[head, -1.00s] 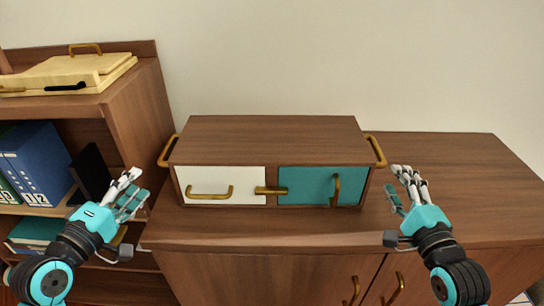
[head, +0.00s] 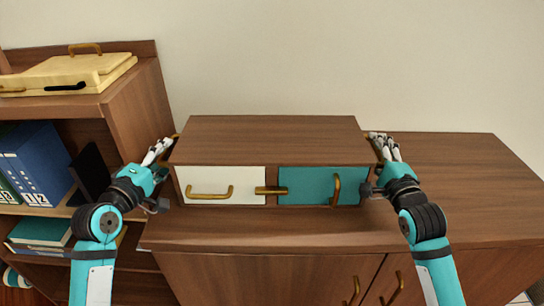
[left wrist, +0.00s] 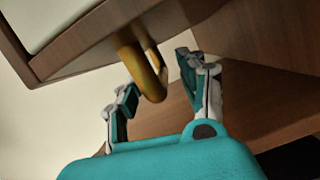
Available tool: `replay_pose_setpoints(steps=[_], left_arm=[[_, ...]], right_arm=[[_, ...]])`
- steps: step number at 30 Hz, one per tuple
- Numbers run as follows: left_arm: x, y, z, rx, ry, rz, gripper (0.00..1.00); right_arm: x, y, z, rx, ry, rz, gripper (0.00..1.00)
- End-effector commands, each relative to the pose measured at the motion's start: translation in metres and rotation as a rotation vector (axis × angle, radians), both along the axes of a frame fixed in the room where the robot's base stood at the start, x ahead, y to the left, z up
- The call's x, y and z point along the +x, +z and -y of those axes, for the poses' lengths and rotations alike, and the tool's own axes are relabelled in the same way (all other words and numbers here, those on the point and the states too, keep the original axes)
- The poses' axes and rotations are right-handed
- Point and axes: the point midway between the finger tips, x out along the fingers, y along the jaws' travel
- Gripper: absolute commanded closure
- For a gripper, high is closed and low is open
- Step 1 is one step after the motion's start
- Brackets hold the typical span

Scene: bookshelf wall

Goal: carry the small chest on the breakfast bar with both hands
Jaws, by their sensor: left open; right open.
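The small chest (head: 271,140) is a brown wooden box with a white drawer front and a teal door, standing on the brown breakfast bar (head: 460,190). It has a brass handle on each side. My left gripper (head: 160,150) is at the chest's left side. In the left wrist view, its open fingers (left wrist: 162,85) are on either side of the brass left handle (left wrist: 147,72), not closed on it. My right gripper (head: 382,142) is open at the chest's right side and hides most of the right handle.
A shelf on the left holds a yellow case (head: 68,74) on top and blue binders (head: 42,160) below. The bar's top is clear to the right of the chest. Cupboard doors with brass handles are below it.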

Motion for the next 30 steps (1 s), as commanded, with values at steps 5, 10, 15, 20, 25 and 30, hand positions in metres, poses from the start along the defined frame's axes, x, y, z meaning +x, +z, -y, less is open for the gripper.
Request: replay_pose_setpoints(steps=[5,10,15,20,25,30], left_arm=[[-0.0003,-0.0002,0.0000,-0.001,0.000,0.000,0.72],[-0.0004,-0.0003,-0.0002,-0.001,0.000,0.000,0.95],[-0.0004,-0.0005,-0.0002,-0.001,0.000,-0.001,1.00],[-0.0005,-0.0007,-0.0003,-0.001,0.000,-0.001,1.00],[-0.0005,-0.0009,-0.0003,0.000,0.000,-0.002,1.00],[-0.0005,0.0041,-0.0005,-0.001,0.001,0.004,1.00]], right_arm=[[-0.0003,0.0002,0.0001,0.000,0.000,0.000,0.72],[-0.0004,0.0002,0.0002,0.000,0.000,0.000,0.95],[-0.0004,0.0000,0.0001,0.001,0.000,0.000,1.00],[-0.0005,-0.0002,0.0001,0.001,0.000,0.000,1.00],[-0.0005,-0.0004,0.0001,0.001,0.000,-0.001,1.00],[-0.0006,0.0047,0.0001,0.000,0.000,0.006,1.00]])
